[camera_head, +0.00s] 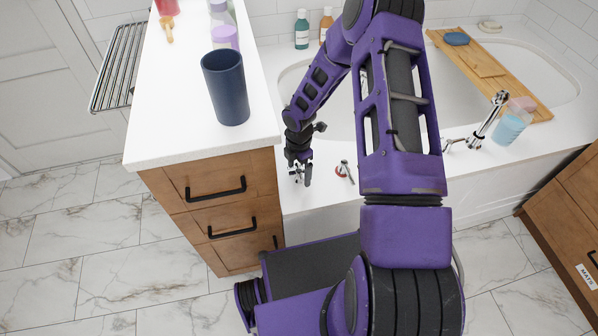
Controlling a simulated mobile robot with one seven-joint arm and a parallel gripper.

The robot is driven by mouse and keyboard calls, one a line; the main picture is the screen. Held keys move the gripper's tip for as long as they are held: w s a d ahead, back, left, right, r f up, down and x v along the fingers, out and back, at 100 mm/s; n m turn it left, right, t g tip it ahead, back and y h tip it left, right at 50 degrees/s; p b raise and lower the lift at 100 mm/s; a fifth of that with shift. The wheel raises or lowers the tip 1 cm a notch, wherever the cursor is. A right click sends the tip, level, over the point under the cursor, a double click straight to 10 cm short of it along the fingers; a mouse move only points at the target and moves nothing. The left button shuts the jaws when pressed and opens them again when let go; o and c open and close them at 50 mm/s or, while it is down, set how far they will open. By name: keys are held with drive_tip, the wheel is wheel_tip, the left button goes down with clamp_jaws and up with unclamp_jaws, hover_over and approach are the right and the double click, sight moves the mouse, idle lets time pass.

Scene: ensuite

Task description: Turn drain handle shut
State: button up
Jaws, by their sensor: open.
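A small chrome handle with a red part at its base (343,171) stands on the white tub deck, right of my gripper; it seems to be the drain handle. Its exact angle is too small to tell. My gripper (302,180) is open, points down over the deck and sits just left of the handle, apart from it in the picture. Nothing shows between its fingers. My purple arm reaches across the middle of the view and hides part of the bathtub (295,85).
A wooden drawer cabinet (220,190) with a white top and a dark blue cup (225,88) stands close left of my gripper. A chrome faucet (488,115), a blue bottle (512,122) and a wooden bath tray (490,70) are at the right. Bottles (302,30) stand behind the tub.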

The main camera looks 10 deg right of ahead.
drive_tip(key=shift+f, duration=0.2)
drive_tip(key=shift+c, duration=0.2)
clamp_jaws()
